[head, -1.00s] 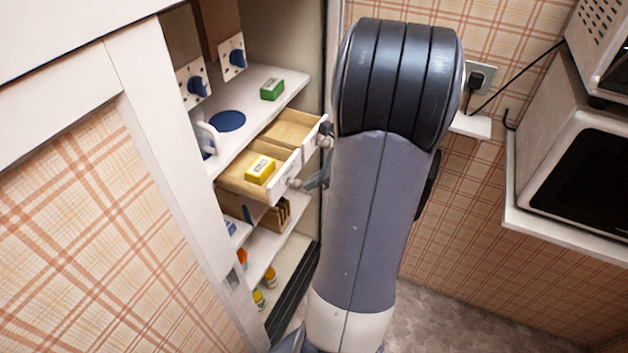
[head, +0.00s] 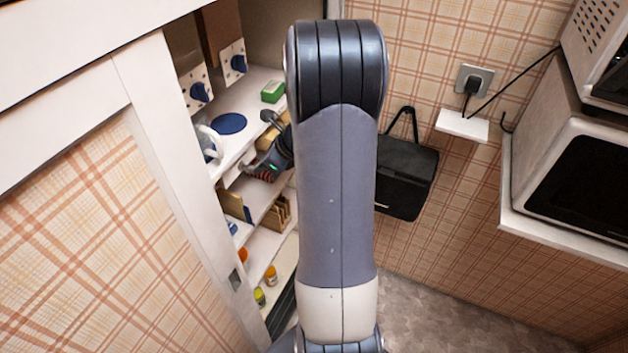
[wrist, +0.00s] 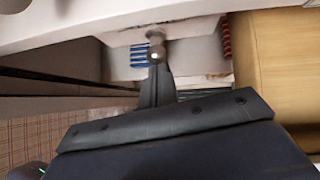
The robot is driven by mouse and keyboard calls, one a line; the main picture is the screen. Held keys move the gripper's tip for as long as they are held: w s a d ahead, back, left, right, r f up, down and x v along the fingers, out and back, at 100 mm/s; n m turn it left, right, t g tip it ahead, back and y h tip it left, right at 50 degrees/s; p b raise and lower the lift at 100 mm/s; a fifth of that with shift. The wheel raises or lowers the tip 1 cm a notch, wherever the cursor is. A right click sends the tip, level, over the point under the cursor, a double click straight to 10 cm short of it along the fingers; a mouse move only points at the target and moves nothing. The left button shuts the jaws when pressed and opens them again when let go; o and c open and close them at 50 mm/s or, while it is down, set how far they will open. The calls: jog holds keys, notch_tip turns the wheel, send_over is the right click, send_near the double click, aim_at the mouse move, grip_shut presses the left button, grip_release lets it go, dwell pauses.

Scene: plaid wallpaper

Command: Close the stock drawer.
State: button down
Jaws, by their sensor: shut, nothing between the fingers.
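Two drawers sit side by side under the cupboard's upper shelf. In the head view the left drawer's white front (head: 232,174) is close under the shelf edge, and its inside and yellow box are hidden. The right drawer (head: 264,136) still stands out, partly behind my arm. Which one is the stock drawer I cannot tell. My gripper (head: 244,169) is shut and empty at the left drawer's front. In the wrist view its closed fingertips (wrist: 156,66) are at the round metal knob (wrist: 155,51) on the white front (wrist: 172,38); contact is unclear. A wooden drawer interior (wrist: 285,62) shows at right.
A blue disc (head: 229,123) and a green box (head: 272,92) are on the upper shelf (head: 262,78). A white mug (head: 209,140) stands at its left edge. Small jars (head: 271,274) stand lower down. A black bag (head: 408,178) hangs on the right wall.

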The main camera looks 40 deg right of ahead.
aim_at(246, 165)
jog(key=shift+w+a, duration=0.3)
jog(key=shift+w, duration=0.45)
jog(key=shift+w+a, duration=0.3)
jog(key=shift+w, duration=0.4)
jog(key=shift+r, duration=0.1)
